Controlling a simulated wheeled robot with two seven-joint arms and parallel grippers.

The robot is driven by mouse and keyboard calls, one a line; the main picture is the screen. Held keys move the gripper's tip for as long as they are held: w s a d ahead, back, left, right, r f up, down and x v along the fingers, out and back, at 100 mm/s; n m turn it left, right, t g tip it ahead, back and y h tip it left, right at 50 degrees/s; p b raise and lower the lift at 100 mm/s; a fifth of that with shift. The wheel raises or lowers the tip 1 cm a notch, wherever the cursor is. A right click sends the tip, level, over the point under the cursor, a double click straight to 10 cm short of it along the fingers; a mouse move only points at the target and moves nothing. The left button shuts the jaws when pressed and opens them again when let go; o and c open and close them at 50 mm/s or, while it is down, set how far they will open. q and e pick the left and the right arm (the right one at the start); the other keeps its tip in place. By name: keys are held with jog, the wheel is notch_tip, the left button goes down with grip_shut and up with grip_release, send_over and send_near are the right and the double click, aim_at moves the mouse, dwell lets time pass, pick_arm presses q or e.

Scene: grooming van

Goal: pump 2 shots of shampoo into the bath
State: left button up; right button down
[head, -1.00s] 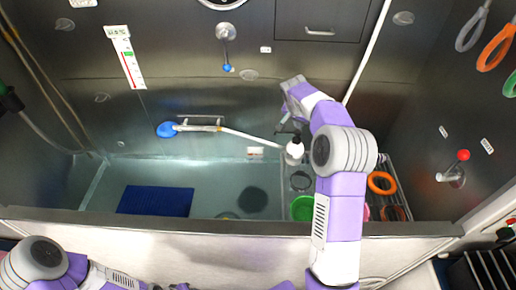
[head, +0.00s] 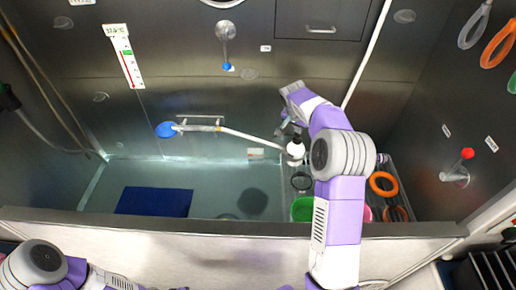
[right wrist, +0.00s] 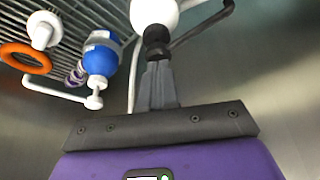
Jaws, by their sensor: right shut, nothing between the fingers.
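A white bottle with a black pump head (head: 296,150) stands at the right part of the bath (head: 225,178). In the right wrist view the pump head (right wrist: 155,35) is at the top, its nozzle pointing right. My right gripper (head: 286,124) is shut and empty, its fingertips (right wrist: 157,66) at the pump head; whether they touch I cannot tell. A blue bottle with a white pump (right wrist: 100,62) stands beside it in the right wrist view. I see no label naming the shampoo. My left gripper is out of view; only my left arm shows at lower left.
A wire rack at the right holds orange rings (head: 383,184) and a green container (head: 302,209). A blue mat (head: 154,201) lies in the bath. A blue-headed shower wand (head: 166,130) is along the back wall. A red-knobbed lever (head: 455,174) is on the right wall.

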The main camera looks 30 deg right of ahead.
jog(key=shift+r+p, duration=1)
jog(key=shift+r, duration=0.2)
jog(key=shift+f, duration=0.1)
jog(key=shift+f+b, duration=1.05)
jog(key=shift+f, duration=0.25)
jog(key=shift+r, duration=0.15)
jog(key=shift+r+p, duration=1.1)
jog(key=shift+r, duration=0.15)
